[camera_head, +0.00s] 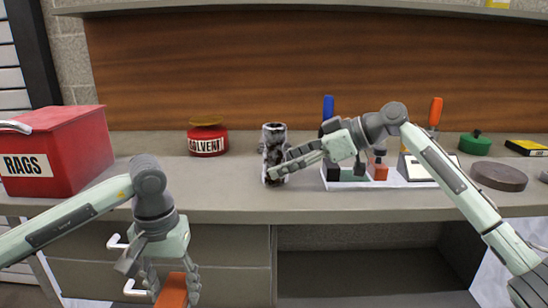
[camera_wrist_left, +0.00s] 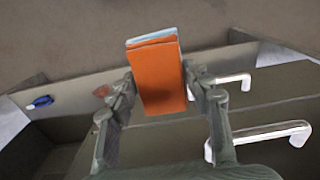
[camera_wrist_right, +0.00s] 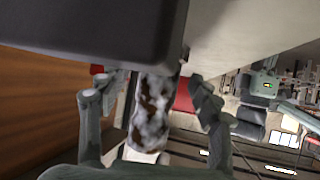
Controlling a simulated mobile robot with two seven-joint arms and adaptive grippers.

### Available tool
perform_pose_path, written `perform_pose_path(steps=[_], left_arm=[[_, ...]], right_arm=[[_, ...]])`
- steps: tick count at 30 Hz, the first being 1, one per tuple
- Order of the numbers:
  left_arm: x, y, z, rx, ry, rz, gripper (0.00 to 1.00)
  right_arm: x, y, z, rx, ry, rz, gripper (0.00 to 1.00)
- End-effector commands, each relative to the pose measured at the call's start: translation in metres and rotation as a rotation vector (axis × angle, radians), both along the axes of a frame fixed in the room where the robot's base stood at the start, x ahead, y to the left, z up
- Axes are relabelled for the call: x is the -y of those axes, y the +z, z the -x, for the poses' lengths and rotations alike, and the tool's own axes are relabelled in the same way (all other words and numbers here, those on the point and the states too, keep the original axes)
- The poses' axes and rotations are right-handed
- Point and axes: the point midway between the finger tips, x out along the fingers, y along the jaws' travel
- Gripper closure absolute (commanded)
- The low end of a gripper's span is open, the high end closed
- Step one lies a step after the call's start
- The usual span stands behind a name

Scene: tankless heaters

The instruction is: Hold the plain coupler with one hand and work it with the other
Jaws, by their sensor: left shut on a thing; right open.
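The plain coupler (camera_head: 273,140) is a mottled grey, white and brown cylinder standing upright on the bench. My right gripper (camera_head: 282,166) is beside it, with its fingers reaching the lower part. In the right wrist view the coupler (camera_wrist_right: 150,115) lies between the two spread fingers; I cannot tell whether they touch it. My left gripper (camera_head: 172,282) is shut on an orange block (camera_head: 173,292) in front of the bench, below its top. In the left wrist view the orange block (camera_wrist_left: 160,80) has a pale blue-grey layer at one edge.
A red RAGS box (camera_head: 60,150) stands left on the bench, and a red SOLVENT tin (camera_head: 208,139) left of the coupler. A brown disc (camera_head: 499,176) lies at right.

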Motion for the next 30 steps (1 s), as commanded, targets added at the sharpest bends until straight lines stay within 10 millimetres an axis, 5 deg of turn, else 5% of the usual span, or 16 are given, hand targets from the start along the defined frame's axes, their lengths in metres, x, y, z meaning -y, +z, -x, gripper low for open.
perform_pose_path(steps=[17,26,30], left_arm=[[0.0,0.002,0.0,0.0,0.0,0.0,0.74],[0.0,0.002,0.0,0.0,0.0,0.0,0.74],[0.0,0.002,0.0,0.0,0.0,0.0,0.74]], right_arm=[[-0.015,-0.009,-0.005,-0.001,0.0,0.001,0.37],[-0.015,-0.009,-0.005,-0.001,0.0,0.001,0.75],[-0.015,-0.009,-0.005,-0.001,0.0,0.001,0.75]])
